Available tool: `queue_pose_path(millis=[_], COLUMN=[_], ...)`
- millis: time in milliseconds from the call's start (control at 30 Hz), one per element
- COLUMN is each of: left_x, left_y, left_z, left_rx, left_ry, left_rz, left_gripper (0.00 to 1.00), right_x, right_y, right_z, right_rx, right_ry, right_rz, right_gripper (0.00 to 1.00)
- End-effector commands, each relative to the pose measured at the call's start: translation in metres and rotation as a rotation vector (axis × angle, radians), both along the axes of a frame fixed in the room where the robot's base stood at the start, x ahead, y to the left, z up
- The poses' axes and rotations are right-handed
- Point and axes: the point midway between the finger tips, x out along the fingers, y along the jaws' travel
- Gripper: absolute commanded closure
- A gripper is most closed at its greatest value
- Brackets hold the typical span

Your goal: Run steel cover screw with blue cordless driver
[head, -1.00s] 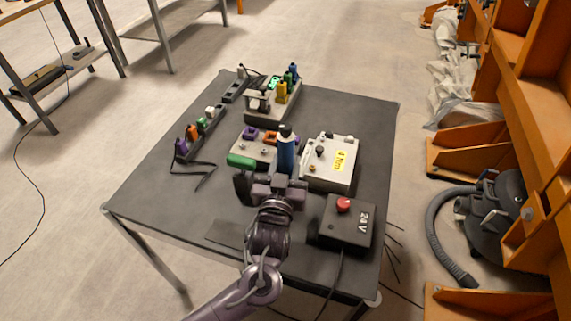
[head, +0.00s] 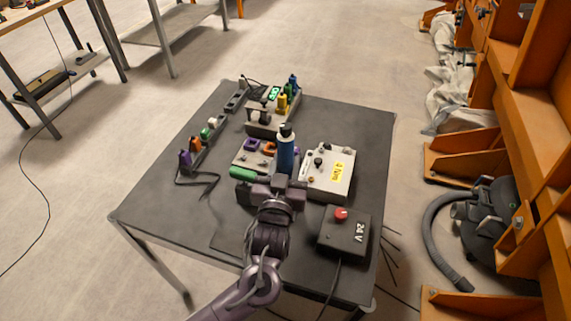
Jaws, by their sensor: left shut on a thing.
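The blue cordless driver (head: 286,152) stands about upright, with a dark top, near the middle of the table. My left gripper (head: 274,183) is shut on it low down; the fingers and the driver's lower part are mostly hidden. The pale steel box (head: 341,187) with a yellow label lies just right of the driver. Small dark knobs or screw heads show on its cover; which is the screw cannot be told. The driver appears apart from the cover. My right gripper is out of view.
A green-ended tool (head: 243,174) lies just left of my gripper. A plate with purple and orange rings (head: 248,161) is behind it. A black 24V box (head: 345,233) with a red button stands front right. Racks of coloured pieces are at the back and left. The table's (head: 160,215) front left is clear.

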Motion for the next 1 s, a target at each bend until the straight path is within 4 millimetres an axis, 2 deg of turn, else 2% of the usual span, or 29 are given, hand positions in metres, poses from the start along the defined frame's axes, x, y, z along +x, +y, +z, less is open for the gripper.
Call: queue_pose_path(millis=[33, 700, 1000], left_x=[0.000, 0.000, 0.000], left_y=[0.000, 0.000, 0.000], left_z=[0.007, 0.039, 0.041], left_rx=[-0.003, -0.004, -0.004], left_ry=[-0.005, -0.004, -0.004], left_rz=[0.000, 0.001, 0.001], left_gripper=[1.00, 1.00, 1.00], right_x=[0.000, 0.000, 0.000], right_y=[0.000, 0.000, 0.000], right_z=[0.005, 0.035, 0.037], right_rx=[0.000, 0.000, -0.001], right_ry=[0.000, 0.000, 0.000], right_rz=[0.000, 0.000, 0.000], right_gripper=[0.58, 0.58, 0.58])
